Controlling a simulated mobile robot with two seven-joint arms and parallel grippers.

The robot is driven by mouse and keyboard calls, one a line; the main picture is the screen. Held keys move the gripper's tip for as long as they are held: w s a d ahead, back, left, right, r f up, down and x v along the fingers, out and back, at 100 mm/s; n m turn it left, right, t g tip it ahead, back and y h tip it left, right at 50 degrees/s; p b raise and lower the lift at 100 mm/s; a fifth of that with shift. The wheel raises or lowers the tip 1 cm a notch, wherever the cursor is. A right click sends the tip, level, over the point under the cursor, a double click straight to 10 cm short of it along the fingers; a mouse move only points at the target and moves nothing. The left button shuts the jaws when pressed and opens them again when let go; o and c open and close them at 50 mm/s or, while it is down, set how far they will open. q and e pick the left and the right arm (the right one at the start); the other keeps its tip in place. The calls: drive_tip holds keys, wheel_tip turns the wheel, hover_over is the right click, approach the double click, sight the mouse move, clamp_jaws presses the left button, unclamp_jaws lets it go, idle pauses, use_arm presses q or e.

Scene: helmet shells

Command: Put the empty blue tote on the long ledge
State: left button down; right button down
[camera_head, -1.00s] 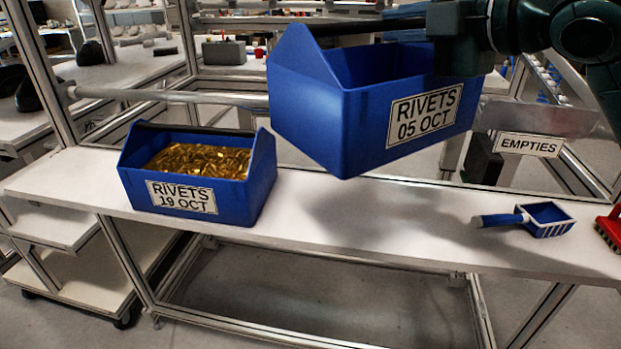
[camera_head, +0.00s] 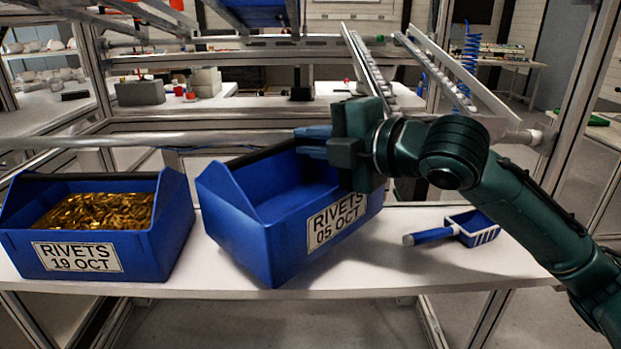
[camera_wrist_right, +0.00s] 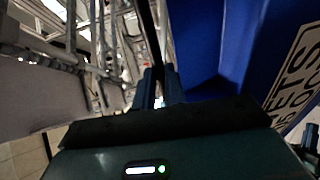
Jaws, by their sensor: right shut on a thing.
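The empty blue tote (camera_head: 250,225), labelled RIVETS 05 OCT, hangs slightly tilted at the middle of the head view, low over the long white ledge (camera_head: 430,275). I cannot tell whether its bottom touches the ledge. Its visible inside is bare. My right gripper (camera_head: 313,142) is shut on the tote's far upper rim. In the right wrist view the fingers (camera_wrist_right: 160,88) are close together, with the tote's blue wall (camera_wrist_right: 215,45) and part of its label to the right. My left gripper is not in view.
A second blue tote (camera_head: 150,240), full of brass rivets and labelled RIVETS 19 OCT, stands on the ledge close left. A blue scoop (camera_head: 462,230) lies to the right. A metal rail (camera_head: 130,140) runs behind. Roller lanes (camera_head: 375,65) slope down at the back.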

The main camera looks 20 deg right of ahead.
wheel_tip(320, 180, down, 5)
drive_tip(key=shift+r+b, duration=0.15)
drive_tip(key=shift+b, duration=0.4)
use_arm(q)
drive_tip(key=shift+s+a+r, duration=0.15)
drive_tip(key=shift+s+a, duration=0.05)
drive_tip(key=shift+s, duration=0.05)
use_arm(e)
drive_tip(key=shift+r, duration=0.1)
drive_tip(key=c, duration=1.5)
unclamp_jaws()
drive_tip(key=shift+o, duration=0.2)
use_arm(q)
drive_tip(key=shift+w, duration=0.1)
